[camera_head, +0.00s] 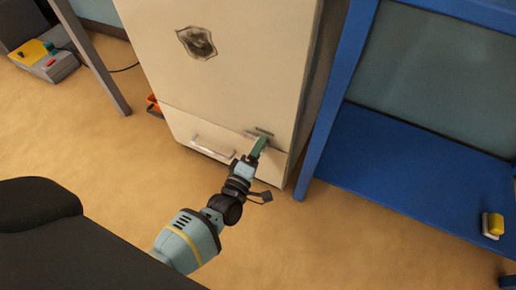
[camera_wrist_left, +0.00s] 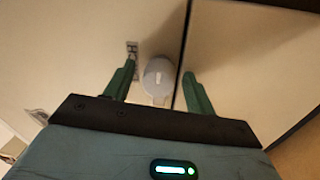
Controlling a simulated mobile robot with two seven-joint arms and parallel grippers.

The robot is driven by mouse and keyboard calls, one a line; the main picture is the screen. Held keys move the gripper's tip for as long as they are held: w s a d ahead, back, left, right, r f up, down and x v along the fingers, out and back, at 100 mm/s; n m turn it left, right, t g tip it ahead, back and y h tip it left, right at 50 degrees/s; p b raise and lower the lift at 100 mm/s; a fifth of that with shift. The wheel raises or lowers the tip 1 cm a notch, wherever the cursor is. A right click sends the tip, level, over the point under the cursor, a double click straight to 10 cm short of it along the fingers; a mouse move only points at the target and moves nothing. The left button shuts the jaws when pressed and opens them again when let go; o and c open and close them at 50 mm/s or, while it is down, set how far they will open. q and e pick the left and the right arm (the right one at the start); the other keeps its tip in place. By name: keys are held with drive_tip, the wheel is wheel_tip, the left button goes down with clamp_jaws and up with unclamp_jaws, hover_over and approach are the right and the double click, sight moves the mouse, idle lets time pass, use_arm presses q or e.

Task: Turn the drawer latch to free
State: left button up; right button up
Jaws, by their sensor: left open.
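The cream cabinet (camera_head: 225,60) has a drawer (camera_head: 185,130) at its bottom with a metal bar handle (camera_head: 212,148). My left gripper (camera_head: 261,146) is at the drawer's right end, its green fingers pointing at the front. The latch, a round pale grey knob (camera_wrist_left: 157,82) with a small white mark, shows in the left wrist view. My left gripper's open fingers (camera_wrist_left: 159,68) stand on either side of it, with visible gaps. Whether they reach its depth is unclear. In the head view the gripper hides the latch. My right gripper is not in view.
A small marked label (camera_wrist_left: 132,50) is left of the latch, and a dark seam runs to its right. A blue shelf unit (camera_head: 400,180) stands close on the cabinet's right. An orange object (camera_head: 153,104) lies by its left side. Open floor (camera_head: 110,150) lies in front.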

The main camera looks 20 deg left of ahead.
use_arm(q)
drive_tip(key=shift+s, duration=0.1)
drive_tip(key=s+p, duration=0.2)
drive_tip(key=s, duration=0.5)
drive_tip(key=shift+s+a+f, duration=0.15)
drive_tip(key=shift+s+f, duration=0.1)
drive_tip(key=shift+s, duration=0.1)
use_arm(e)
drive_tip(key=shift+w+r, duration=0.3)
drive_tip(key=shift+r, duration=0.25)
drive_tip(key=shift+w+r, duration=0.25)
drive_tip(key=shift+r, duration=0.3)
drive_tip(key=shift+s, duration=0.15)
